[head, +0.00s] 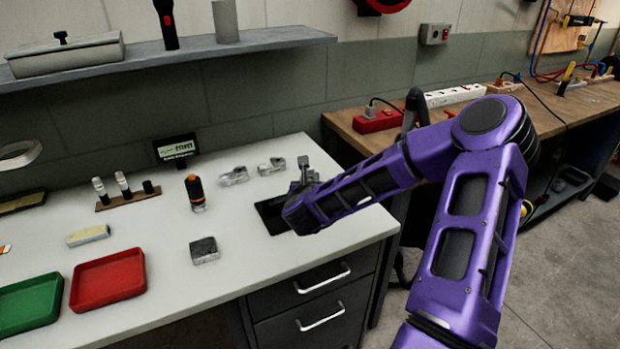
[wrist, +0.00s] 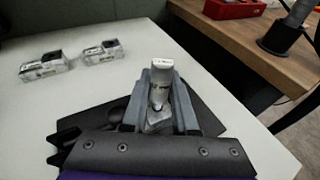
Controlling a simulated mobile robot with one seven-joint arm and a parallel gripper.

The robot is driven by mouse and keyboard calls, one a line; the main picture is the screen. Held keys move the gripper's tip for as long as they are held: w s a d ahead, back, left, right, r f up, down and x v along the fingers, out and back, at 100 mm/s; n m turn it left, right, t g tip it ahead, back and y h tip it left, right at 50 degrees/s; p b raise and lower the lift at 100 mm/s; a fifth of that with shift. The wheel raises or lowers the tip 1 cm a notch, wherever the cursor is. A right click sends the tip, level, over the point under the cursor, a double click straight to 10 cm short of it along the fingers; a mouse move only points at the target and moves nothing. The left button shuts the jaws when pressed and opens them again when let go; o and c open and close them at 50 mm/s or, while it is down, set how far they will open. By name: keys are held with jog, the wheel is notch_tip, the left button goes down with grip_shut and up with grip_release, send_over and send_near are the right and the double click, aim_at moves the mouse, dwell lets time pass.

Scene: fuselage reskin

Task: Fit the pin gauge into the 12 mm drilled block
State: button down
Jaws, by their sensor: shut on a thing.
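My gripper (wrist: 158,90) is shut on a silver-white, round-ended piece, which looks like the pin gauge (wrist: 161,76), held between its two grey fingers. A pale patch shows low between the fingers; I cannot tell whether it belongs to a block. In the head view my gripper (head: 303,178) is over the dark mat (head: 268,212) at the bench's right side, and the held piece is not clear there. Two silvery blocks with labels, left block (head: 233,176) and right block (head: 271,166), lie behind and left of the gripper, apart from it. Their hole sizes are unreadable.
A small rack (head: 128,199) with upright pins, an orange-black tool (head: 195,193) and a dark grey block (head: 204,250) stand to the left. Red (head: 108,279) and green (head: 30,305) trays lie at the front left. A small display (head: 175,148) stands at the back.

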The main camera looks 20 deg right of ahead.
jog(key=shift+f+b, duration=0.55)
jog(key=shift+f, duration=0.65)
jog(key=c, duration=0.6)
grip_release()
jog(key=shift+r, duration=0.1)
jog(key=shift+p+v, duration=0.55)
jog(key=shift+v, duration=2)
